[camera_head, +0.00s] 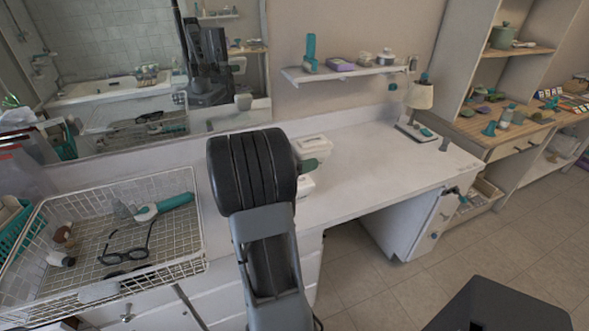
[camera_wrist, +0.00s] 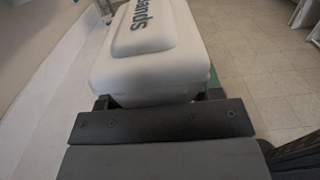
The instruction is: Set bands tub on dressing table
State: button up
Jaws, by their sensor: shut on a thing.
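The bands tub (camera_wrist: 152,50) is a white lidded box with dark lettering ending in "ands" on its lid. It fills the upper middle of the wrist view and also shows in the head view (camera_head: 313,146), just right of my arm. My gripper (camera_wrist: 158,98) is shut on the tub, with a finger at each side of its near end. In the head view my arm hides most of the gripper. The dressing table (camera_head: 375,165) is the white top behind and right of the tub. I cannot tell whether the tub touches it.
A wire basket (camera_head: 180,232) with glasses and a teal-handled brush stands at left. A lamp (camera_head: 418,97) stands at the table's far right. A wall shelf (camera_head: 345,71) with small items hangs above. A mirror (camera_head: 130,60) is behind. The table's middle is clear.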

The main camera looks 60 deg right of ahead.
jog(key=w+d+f, duration=0.1)
jog(key=w+f, duration=0.1)
jog(key=w+d+f+p, duration=0.1)
jog(key=w+f, duration=0.1)
jog(key=w+d+f, duration=0.1)
jog(key=d+f, duration=0.1)
jog(key=shift+w+f+p, duration=0.15)
jog(key=shift+w+p, duration=0.15)
jog(key=shift+w, duration=0.1)
jog(key=f, duration=0.3)
jog(key=shift+w+d+f, duration=0.15)
jog(key=shift+w+d, duration=0.15)
jog(key=shift+w, duration=0.05)
jog(key=shift+f, duration=0.15)
jog(key=shift+f+b, duration=0.25)
jog(key=shift+b, duration=0.35)
jog(key=o, duration=1)
jog(key=p, duration=0.3)
jog(key=shift+r, duration=0.4)
